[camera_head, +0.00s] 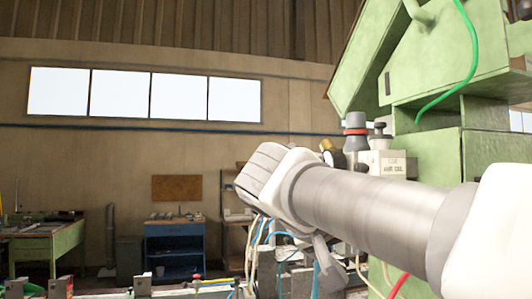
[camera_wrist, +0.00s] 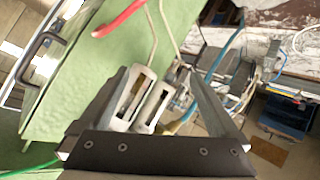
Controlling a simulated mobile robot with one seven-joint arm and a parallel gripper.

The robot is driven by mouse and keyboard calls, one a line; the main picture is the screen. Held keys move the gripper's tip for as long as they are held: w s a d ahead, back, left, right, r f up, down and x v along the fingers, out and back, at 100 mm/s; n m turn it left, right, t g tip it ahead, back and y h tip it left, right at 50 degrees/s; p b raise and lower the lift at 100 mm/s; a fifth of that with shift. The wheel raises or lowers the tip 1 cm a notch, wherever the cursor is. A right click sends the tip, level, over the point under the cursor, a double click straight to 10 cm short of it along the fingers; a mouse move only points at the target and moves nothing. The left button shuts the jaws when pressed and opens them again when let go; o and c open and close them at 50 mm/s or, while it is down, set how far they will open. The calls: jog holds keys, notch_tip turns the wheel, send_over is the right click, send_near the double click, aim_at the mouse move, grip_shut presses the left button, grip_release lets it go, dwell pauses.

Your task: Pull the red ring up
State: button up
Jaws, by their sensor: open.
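The red ring (camera_head: 355,131) is a thin red-orange band around a grey upright cylinder (camera_head: 356,121). In the head view it stands above a white block with printed lettering (camera_head: 393,164), against the green machine. I cannot make out the ring in the wrist view. My gripper (camera_wrist: 160,75) is open in the wrist view, its two grey fingers apart. White and grey fittings (camera_wrist: 150,105) show beyond and between the fingers, and I see nothing held. In the head view my arm crosses in front of the fittings, hiding what lies below them.
The large green machine (camera_head: 435,150) fills the right side. A red hose (camera_wrist: 122,20), pale tubes and a blue tube (camera_wrist: 222,52) run near the fingers in the wrist view. A green hose (camera_head: 472,50) hangs down the machine. A blue cabinet (camera_head: 174,245) stands far back.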

jog(key=w+a+r+m+t+h+p, duration=0.1)
jog(key=w+r, duration=0.1)
jog(key=r, duration=0.3)
jog(key=w+a+r+m+h, duration=0.1)
jog(key=w+a+r+h, duration=0.15)
jog(key=r, duration=0.25)
jog(key=m+t+h+p, duration=0.1)
jog(key=m+h+p, duration=0.15)
jog(key=m, duration=0.35)
send_near(350, 129)
jog(key=shift+h, duration=0.3)
jog(key=p+x, duration=0.1)
jog(key=x, duration=0.3)
jog(key=p+x, duration=0.1)
jog(key=x, duration=0.3)
jog(key=p+x, duration=0.1)
jog(key=x, duration=0.3)
jog(key=shift+f+p, duration=0.35)
jog(key=shift+p, duration=0.05)
grip_shut()
